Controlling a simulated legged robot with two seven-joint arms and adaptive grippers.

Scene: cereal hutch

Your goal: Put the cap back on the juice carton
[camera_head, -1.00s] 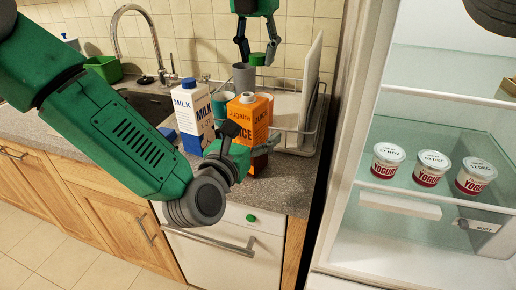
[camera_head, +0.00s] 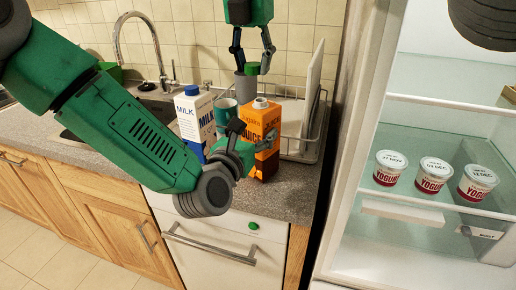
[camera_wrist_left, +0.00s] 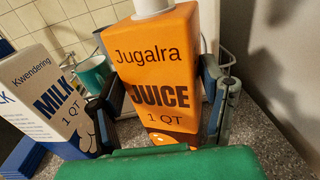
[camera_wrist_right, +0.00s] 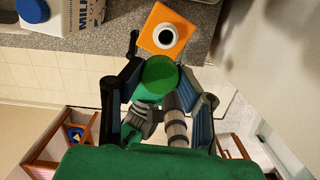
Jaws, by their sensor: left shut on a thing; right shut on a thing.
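The orange juice carton (camera_head: 258,130) stands upright on the grey counter, its white spout (camera_head: 261,103) uncapped. My left gripper (camera_head: 252,139) is shut around the carton's sides. The left wrist view shows the carton (camera_wrist_left: 155,72) between the two fingers. My right gripper (camera_head: 251,60) points down above and behind the carton, shut on the green cap (camera_head: 251,69). In the right wrist view the cap (camera_wrist_right: 158,73) is apart from the open spout (camera_wrist_right: 166,35) and offset from it. The cap's underside is hidden.
A milk carton (camera_head: 190,120) with a blue cap stands left of the juice. A teal mug (camera_head: 224,112), a grey cup (camera_head: 246,87) and a dish rack (camera_head: 315,125) are behind it. The open fridge (camera_head: 350,150) is at the right, holding yogurt pots (camera_head: 433,172).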

